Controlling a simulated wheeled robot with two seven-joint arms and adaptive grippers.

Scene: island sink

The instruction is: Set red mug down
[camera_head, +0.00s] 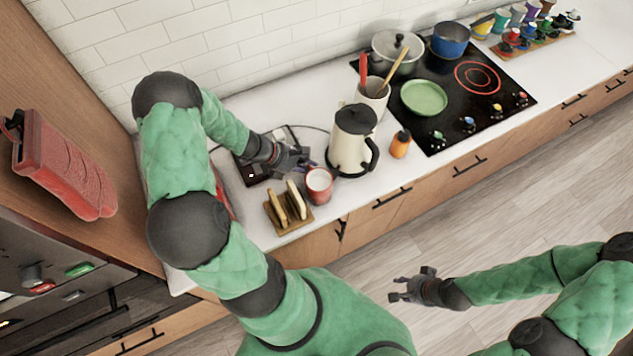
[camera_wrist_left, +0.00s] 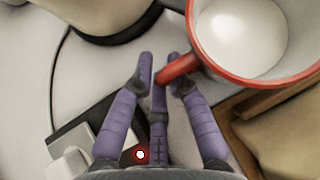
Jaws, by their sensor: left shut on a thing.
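The red mug (camera_head: 318,185) is upright at the counter's front part, between the cream kettle and the toast rack. Its inside looks pale in the left wrist view (camera_wrist_left: 243,32). My left gripper (camera_head: 304,162) is shut on the mug's red handle, and its purple fingers (camera_wrist_left: 164,80) close around the handle. I cannot tell whether the mug's base touches the counter. My right gripper (camera_head: 402,288) hangs over the floor in front of the counter, away from the mug; its fingers look spread, with nothing between them.
The cream kettle (camera_head: 353,140) stands right of the mug. The wooden toast rack (camera_head: 289,208) is close on the mug's front left. A dark flat appliance (camera_head: 257,172) lies behind my left gripper. An orange bottle (camera_head: 400,144) and the black cooktop (camera_head: 470,92) are further right.

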